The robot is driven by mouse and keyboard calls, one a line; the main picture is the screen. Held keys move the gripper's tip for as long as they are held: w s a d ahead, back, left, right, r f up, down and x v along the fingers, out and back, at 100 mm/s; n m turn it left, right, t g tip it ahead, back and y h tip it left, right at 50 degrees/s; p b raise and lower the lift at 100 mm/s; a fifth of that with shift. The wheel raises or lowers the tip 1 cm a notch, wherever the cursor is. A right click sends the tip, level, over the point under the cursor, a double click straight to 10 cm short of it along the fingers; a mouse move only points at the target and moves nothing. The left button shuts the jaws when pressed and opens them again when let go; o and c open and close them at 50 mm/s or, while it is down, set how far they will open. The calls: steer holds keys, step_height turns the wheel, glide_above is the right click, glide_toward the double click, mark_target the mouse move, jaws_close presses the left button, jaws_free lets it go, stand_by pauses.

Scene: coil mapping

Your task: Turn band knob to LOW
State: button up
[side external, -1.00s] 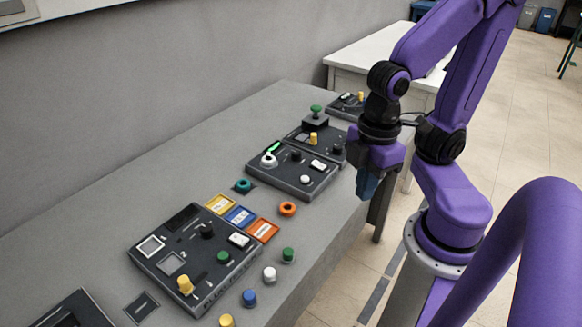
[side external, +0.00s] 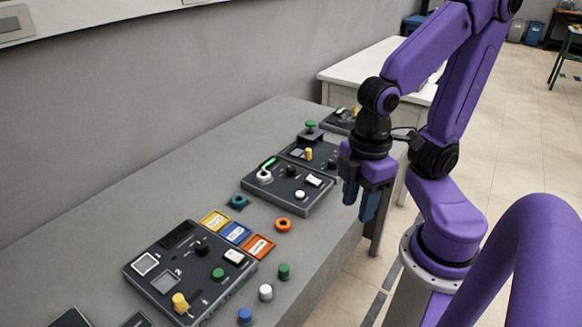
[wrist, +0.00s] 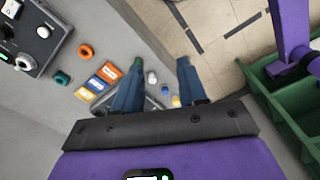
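Several dark control panels lie on the grey table in the side view: a near one (side external: 150,290), a middle one (side external: 270,203) and a farther one. A black knob (side external: 200,247) stands on the near panel. Another black knob (side external: 291,170) and a white round knob (side external: 265,177) stand on the middle panel. The labels are too small to read, so I cannot tell which is the band knob. My gripper (side external: 359,199) is open and empty, right of the middle panel and apart from it. In the wrist view my gripper's (wrist: 160,77) blue fingers are spread, with nothing between them.
Yellow, blue and orange (side external: 259,247) trays lie behind the near panel. Teal (side external: 237,202) and orange (side external: 283,224) rings and loose green (side external: 284,271), white (side external: 265,292) and blue (side external: 245,315) caps lie on the table. A green bin (wrist: 270,110) shows in the wrist view.

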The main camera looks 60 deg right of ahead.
steer(key=shift+o, duration=1)
steer(key=w+r+m, duration=0.1)
steer(key=w+m, duration=0.4)
steer(key=w, duration=0.6)
steer(key=shift+w+a, duration=0.25)
steer(key=shift+w, duration=0.1)
steer(key=m, duration=1.3)
glide_above(291, 167)
step_height(291, 167, down, 4)
step_height(291, 167, down, 17)
steer(key=shift+r, duration=0.1)
steer(key=c, duration=1)
steer(key=shift+c, duration=0.2)
